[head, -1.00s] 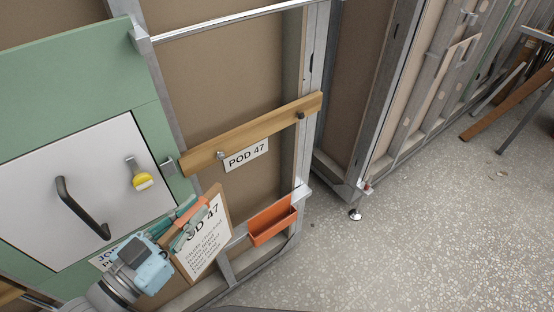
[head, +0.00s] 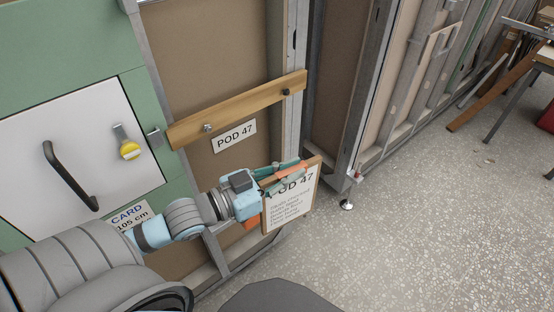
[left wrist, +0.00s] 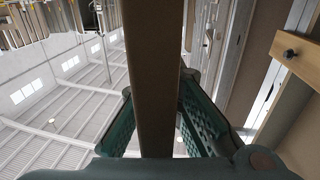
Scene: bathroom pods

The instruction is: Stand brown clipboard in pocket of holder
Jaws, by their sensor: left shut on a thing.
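The brown clipboard (head: 290,205), with a white "POD 47" sheet on its face, is held upright and slightly tilted. My left gripper (head: 290,170) is shut on its top edge. In the left wrist view the clipboard's edge (left wrist: 155,75) runs between the green fingers of my left gripper (left wrist: 157,115). My right gripper is not in view.
A wooden rail (head: 238,110) with a "POD 47" label (head: 234,136) crosses the pod wall above. A white hatch (head: 75,150) with a dark handle is at left. Metal studs (head: 360,90) stand to the right. The speckled floor (head: 430,220) at right is open.

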